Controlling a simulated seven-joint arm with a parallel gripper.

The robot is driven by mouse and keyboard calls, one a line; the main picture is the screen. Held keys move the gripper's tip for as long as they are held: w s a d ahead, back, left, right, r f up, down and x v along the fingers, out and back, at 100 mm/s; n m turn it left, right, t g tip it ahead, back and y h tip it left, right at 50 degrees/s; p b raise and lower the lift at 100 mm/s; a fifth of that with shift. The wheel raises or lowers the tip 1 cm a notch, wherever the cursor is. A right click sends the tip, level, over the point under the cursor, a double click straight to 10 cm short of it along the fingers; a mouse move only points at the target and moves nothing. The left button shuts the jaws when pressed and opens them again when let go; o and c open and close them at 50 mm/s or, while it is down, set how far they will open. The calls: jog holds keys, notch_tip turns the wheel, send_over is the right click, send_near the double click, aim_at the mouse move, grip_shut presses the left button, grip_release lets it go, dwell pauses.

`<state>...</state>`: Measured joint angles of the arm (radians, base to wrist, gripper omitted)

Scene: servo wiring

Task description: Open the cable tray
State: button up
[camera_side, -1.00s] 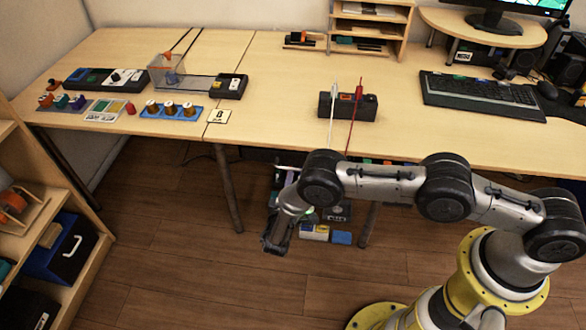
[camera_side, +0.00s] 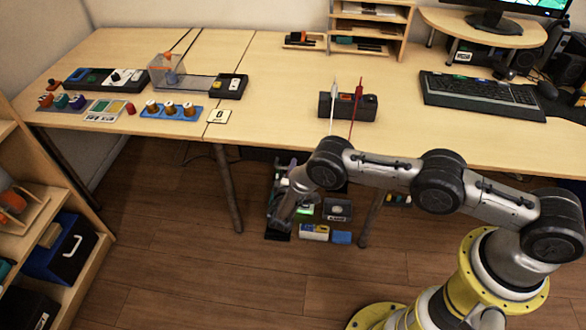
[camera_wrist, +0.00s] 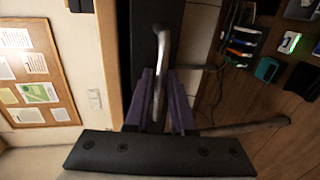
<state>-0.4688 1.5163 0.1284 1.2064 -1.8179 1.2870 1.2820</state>
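The cable tray (camera_wrist: 150,20) is a dark box front beside the wooden table edge in the wrist view, which is turned sideways. A grey metal bar handle (camera_wrist: 161,45) stands out from it. My gripper (camera_wrist: 160,72) has its two purple fingers apart, one on each side of the handle, with the bar running between them. I cannot see a firm grip on it. In the side view my gripper (camera_side: 278,224) is low in front of the table, and the tray is hidden under the tabletop.
The table's legs (camera_side: 228,185) stand beside my gripper. Under the table, several small boxes (camera_side: 314,232) and parts lie on the floor. On the tabletop are a black block with a white and a red probe (camera_side: 347,106), a keyboard (camera_side: 480,95) and wiring parts.

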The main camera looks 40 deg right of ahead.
grip_shut()
dwell(1.1)
